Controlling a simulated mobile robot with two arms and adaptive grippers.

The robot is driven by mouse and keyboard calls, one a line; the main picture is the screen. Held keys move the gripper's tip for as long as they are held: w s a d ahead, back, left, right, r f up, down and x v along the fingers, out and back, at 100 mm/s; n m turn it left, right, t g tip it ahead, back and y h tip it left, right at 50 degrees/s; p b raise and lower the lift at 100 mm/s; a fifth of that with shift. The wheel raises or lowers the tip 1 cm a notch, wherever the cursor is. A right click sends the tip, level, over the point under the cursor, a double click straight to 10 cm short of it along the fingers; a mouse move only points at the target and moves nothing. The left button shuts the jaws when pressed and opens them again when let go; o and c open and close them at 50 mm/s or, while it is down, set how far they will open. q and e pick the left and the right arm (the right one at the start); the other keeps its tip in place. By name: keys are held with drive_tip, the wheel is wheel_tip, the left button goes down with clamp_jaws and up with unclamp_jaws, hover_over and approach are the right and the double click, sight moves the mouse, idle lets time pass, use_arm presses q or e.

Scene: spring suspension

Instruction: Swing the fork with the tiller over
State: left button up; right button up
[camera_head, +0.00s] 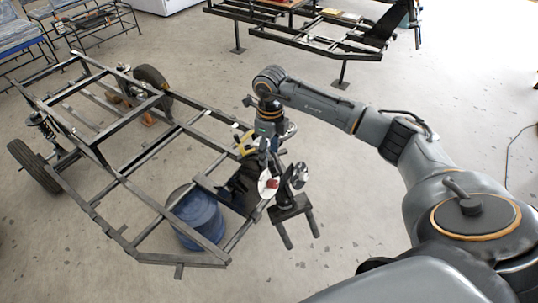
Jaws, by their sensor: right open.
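The black fork (290,208), with two prongs pointing down, stands at the near right end of the dark metal frame (135,190). A round silvery part and a white disc with a red centre sit just above it. I cannot clearly pick out the tiller among these dark parts. My right gripper (271,158) hangs pointing down just above this cluster, by the frame's right side. It is open, but its fingers are small and partly hidden, and I cannot tell whether they touch anything. My left gripper is out of view.
A blue drum (198,218) stands under the frame's near end. Wheels (35,166) sit at the frame's far left end. A second frame (310,32) on posts stands at the back. The floor between the frames and at the lower middle is clear.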

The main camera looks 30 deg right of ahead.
sight(269, 158)
drive_tip(key=shift+a+f+p, duration=0.1)
drive_tip(key=shift+f+p, duration=0.2)
drive_tip(key=shift+f, duration=1.5)
clamp_jaws()
